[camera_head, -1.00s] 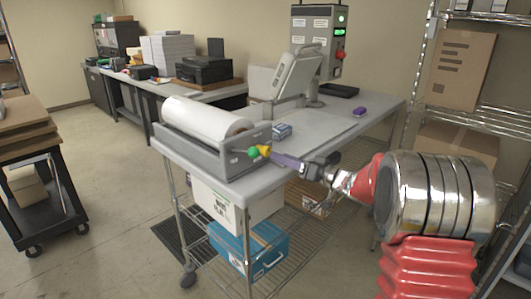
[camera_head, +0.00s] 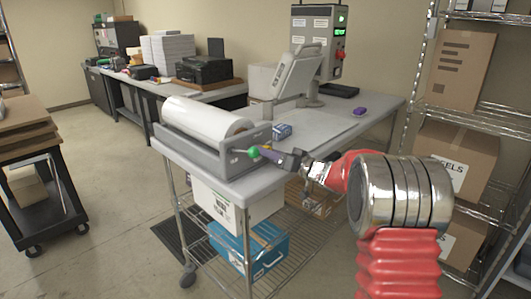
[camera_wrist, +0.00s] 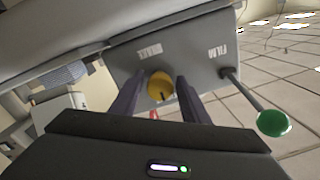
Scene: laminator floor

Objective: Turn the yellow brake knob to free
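The yellow brake knob (camera_wrist: 160,86) is on the grey end panel (camera_wrist: 205,62) of the film roll unit, under a label that seems to read BRAKE. My gripper (camera_wrist: 159,88) is open, with one dark finger on each side of the knob. Narrow gaps show between the fingers and the knob, so it does not look gripped. A small red part shows just below the knob. In the head view my gripper (camera_head: 266,153) is at the panel's end and hides the yellow knob. The knob's setting cannot be read.
A green ball (camera_wrist: 272,123) on a rod sticks out beside the knob, near the FILM label; it also shows in the head view (camera_head: 253,152). The white film roll (camera_head: 208,118) lies behind the panel.

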